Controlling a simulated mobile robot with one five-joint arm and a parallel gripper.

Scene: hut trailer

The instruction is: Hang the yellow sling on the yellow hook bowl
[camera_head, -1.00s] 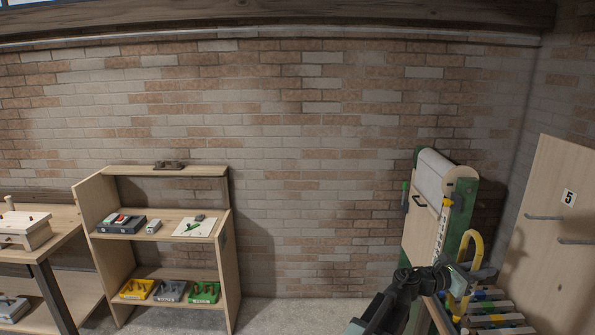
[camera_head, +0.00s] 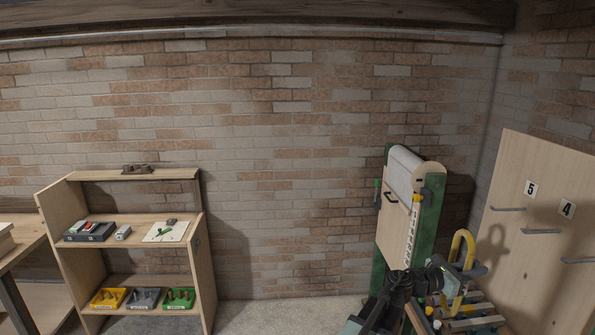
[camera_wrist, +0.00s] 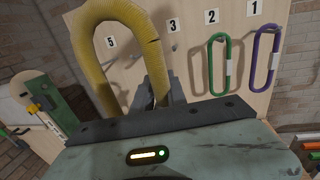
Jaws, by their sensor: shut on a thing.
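The yellow sling (camera_head: 469,241) is a thick loop standing up from my gripper (camera_head: 455,280) at the lower right of the head view. My gripper is shut on it. In the wrist view the sling (camera_wrist: 93,55) arches up from the jaws, its ribbed webbing close to the camera. A yellow bowl with dark upright hooks (camera_head: 108,298) sits on the lower shelf at the left, far from my gripper. Its label is too small to read.
A grey bowl (camera_head: 144,298) and a green bowl (camera_head: 180,298) stand beside the yellow one. A numbered hook board (camera_head: 530,255) is at right; green (camera_wrist: 218,65) and purple (camera_wrist: 264,60) slings hang there. A green-framed stand (camera_head: 433,215) is behind my arm.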

